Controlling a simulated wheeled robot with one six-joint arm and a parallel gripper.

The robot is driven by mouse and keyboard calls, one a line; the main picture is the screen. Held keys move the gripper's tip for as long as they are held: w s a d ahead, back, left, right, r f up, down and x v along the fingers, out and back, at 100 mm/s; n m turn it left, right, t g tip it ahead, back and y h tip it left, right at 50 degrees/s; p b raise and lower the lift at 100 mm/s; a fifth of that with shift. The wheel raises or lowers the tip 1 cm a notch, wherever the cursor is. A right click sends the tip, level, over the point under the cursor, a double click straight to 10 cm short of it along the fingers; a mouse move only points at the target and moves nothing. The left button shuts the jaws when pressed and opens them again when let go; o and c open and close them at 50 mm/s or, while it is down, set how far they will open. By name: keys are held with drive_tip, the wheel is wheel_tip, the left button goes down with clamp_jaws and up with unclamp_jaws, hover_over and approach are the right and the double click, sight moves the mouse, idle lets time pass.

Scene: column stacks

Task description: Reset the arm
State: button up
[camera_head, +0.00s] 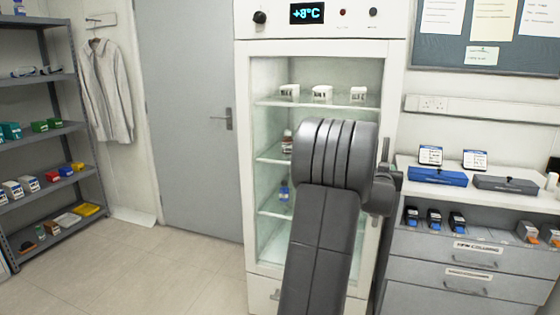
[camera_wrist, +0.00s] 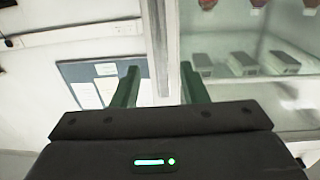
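My gripper (camera_wrist: 158,88) shows in the wrist view with its two green fingers spread apart and nothing between them. A vertical edge of the fridge shows behind the gap; I cannot tell how far off it is. White boxes (camera_head: 322,93) stand on the fridge's upper shelf. A blue-labelled bottle (camera_head: 284,191) stands lower down, left of my arm.
A bench with drawers (camera_head: 440,245) stands close on the right, holding a blue case (camera_head: 438,177) and a grey case (camera_head: 505,185). A shelf rack (camera_head: 45,80) stands at the left. The floor (camera_head: 150,270) between rack and fridge is clear.

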sight(384, 160)
drive_tip(key=p+x, duration=0.1)
drive_tip(key=x, duration=0.8)
drive_tip(key=shift+w+f, duration=0.1)
